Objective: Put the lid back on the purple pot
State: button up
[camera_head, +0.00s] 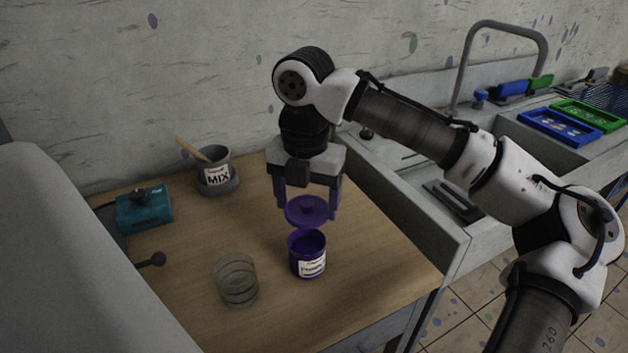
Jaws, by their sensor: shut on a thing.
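The purple pot (308,255) stands upright and open on the wooden table, its white label facing the camera. The round purple lid (306,212) is above the pot, a little behind its opening in the picture, and looks apart from the rim. My gripper (308,207) points down over the pot and is shut on the lid. The lid partly hides the far side of the pot's opening. The exact height of the lid above the rim is hard to tell.
A clear glass (237,281) stands left of the pot. A teal box (145,207) and a grey MIX cup (215,172) with a wooden stick are farther back. The sink counter (420,215) is at the right. The wooden table (370,275) is bare right of the pot.

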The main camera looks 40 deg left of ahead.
jog(key=shift+s+f+b, duration=0.1)
jog(key=shift+f+b, duration=2)
jog(key=shift+b, duration=0.35)
jog(key=shift+f+b, duration=0.3)
jog(key=shift+f, duration=0.85)
jog(key=shift+p, duration=0.85)
jog(key=shift+f+p, duration=0.15)
jog(key=shift+p, duration=0.65)
jog(key=o, duration=1)
jog(key=shift+o, duration=0.3)
jog(key=shift+r+p, duration=3.5)
jog(key=shift+p, duration=0.1)
